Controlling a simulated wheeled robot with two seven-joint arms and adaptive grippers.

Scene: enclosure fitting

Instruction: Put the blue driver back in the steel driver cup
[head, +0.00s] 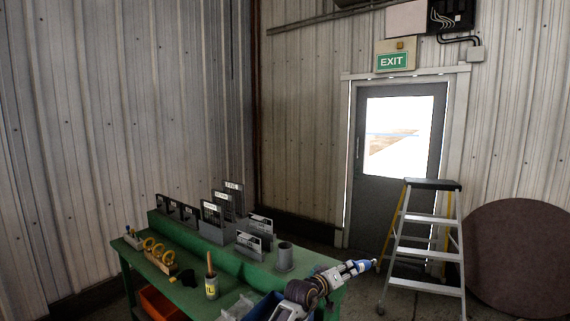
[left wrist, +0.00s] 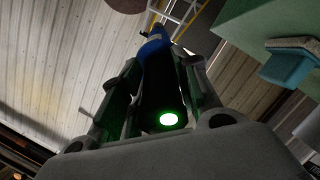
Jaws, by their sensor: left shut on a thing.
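The blue driver (head: 363,266) is held by my left gripper (head: 347,271), past the right end of the green bench in the head view. In the left wrist view the blue driver (left wrist: 152,48) lies between the two fingers of the left gripper (left wrist: 152,75), pointing away from the palm. A grey steel cup (head: 285,257) stands upright on the bench, left of the gripper and apart from it. Its inside is too small to make out. My right gripper is not in view.
The green bench (head: 318,262) holds grey racks with labelled plates (head: 217,229), a block with yellow rings (head: 157,256) and a yellow-labelled pot (head: 211,291). A blue bin (head: 264,306) is at its front. A stepladder (head: 420,245) stands right, before the door.

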